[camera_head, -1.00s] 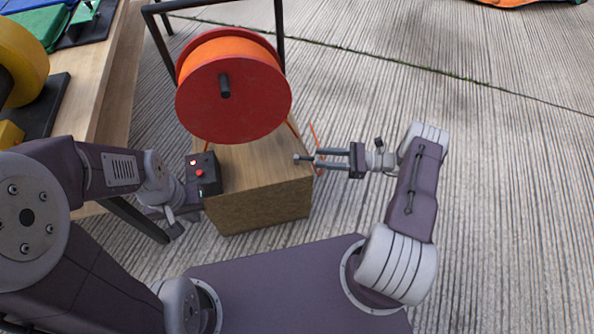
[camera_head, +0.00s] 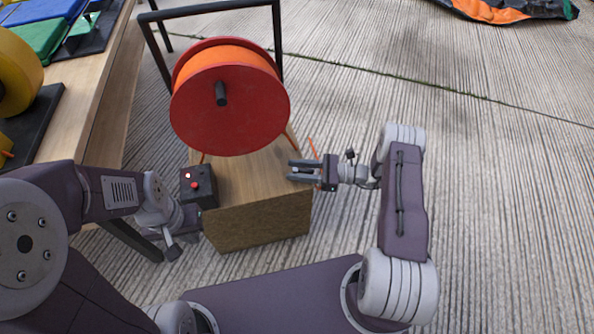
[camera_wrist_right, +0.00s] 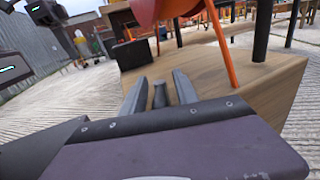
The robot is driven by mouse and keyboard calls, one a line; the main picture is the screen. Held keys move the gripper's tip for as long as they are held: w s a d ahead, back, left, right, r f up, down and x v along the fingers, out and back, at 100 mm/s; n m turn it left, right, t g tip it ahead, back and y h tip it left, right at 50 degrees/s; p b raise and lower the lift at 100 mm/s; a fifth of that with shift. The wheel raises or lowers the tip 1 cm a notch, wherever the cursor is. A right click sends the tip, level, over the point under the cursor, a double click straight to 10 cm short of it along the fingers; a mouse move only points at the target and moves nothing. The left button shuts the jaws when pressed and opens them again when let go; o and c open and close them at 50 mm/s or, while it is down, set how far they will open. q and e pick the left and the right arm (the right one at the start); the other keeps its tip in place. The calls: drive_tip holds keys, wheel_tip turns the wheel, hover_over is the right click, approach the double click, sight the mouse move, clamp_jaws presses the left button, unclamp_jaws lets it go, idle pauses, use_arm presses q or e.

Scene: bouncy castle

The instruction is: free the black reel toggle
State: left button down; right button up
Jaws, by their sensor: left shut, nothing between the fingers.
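A short dark peg, which seems to be the toggle, shows in the right wrist view (camera_wrist_right: 159,95) at the edge of a wooden block (camera_head: 262,205). My right gripper (camera_head: 291,170) is open at the block's right edge. In the right wrist view its fingers (camera_wrist_right: 159,92) stand on either side of the peg, with small gaps. A red reel (camera_head: 230,115) wound with orange line hangs over the block. My left gripper (camera_head: 172,252) is shut and empty, low at the block's left side, below a black control box (camera_head: 199,187) with a red button.
A black frame (camera_head: 279,40) carries the reel. A wooden bench (camera_head: 100,90) with coloured pieces runs along the left. Orange line (camera_head: 312,149) stands near my right gripper. The concrete floor to the right is clear, apart from an orange and black sheet (camera_head: 505,10) far off.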

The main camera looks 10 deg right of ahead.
clamp_jaws()
drive_tip(key=shift+r+m+t+p, duration=0.2)
drive_tip(key=shift+m+t+p, duration=0.15)
drive_tip(key=shift+p, duration=0.2)
drive_tip(key=m+t+h+p, duration=0.3)
drive_tip(key=p, duration=0.2)
drive_tip(key=m+t+h+p, duration=0.3)
drive_tip(key=t+h+p, duration=0.1)
drive_tip(key=p, duration=0.1)
drive_tip(key=m+t+h+p, duration=0.3)
drive_tip(key=p, duration=0.1)
drive_tip(key=shift+s+a+r+m+t+h+p, duration=0.1)
drive_tip(key=shift+s+a+m+t+h+p, duration=0.15)
drive_tip(key=shift+h+p, duration=0.15)
drive_tip(key=shift+f+m+h+p, duration=0.2)
drive_tip(key=shift+m+h+p, duration=0.2)
drive_tip(key=shift+h+p, duration=0.2)
drive_tip(key=shift+w, duration=0.1)
unclamp_jaws()
